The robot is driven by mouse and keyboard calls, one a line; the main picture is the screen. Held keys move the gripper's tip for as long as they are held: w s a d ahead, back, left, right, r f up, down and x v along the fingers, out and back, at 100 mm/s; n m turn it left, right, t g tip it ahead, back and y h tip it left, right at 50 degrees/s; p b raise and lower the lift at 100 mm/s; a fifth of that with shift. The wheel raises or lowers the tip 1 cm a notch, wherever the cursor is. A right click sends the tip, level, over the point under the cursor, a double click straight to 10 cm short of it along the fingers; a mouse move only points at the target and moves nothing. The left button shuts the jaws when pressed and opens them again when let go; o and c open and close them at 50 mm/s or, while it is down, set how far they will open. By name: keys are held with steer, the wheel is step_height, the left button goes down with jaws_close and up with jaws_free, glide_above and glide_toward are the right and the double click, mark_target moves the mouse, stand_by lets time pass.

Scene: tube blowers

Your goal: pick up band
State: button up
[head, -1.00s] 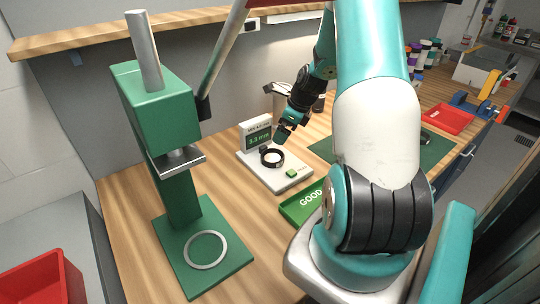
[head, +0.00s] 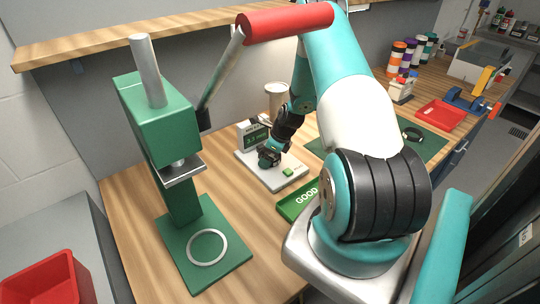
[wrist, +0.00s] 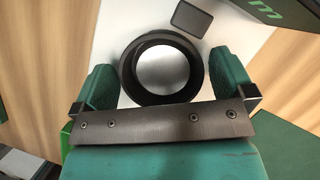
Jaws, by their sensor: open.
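In the wrist view a black band (wrist: 160,35) sits around a pale metal disc on the white gauge. My gripper (wrist: 160,75) is open, with one green finger to the left of the band and one to the right. The fingers look close to the band's sides, but I cannot tell whether they touch it. In the head view my gripper (head: 269,158) is low over the white gauge (head: 281,181) and hides the band.
A green press (head: 160,112) with a red-handled lever (head: 288,22) stands left of the gauge. A green GOOD tray (head: 298,205) lies in front. Another dark ring (head: 412,134) is on the green mat (head: 433,148). A cup (head: 277,97) stands behind.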

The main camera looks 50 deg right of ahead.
steer(key=c, duration=0.8)
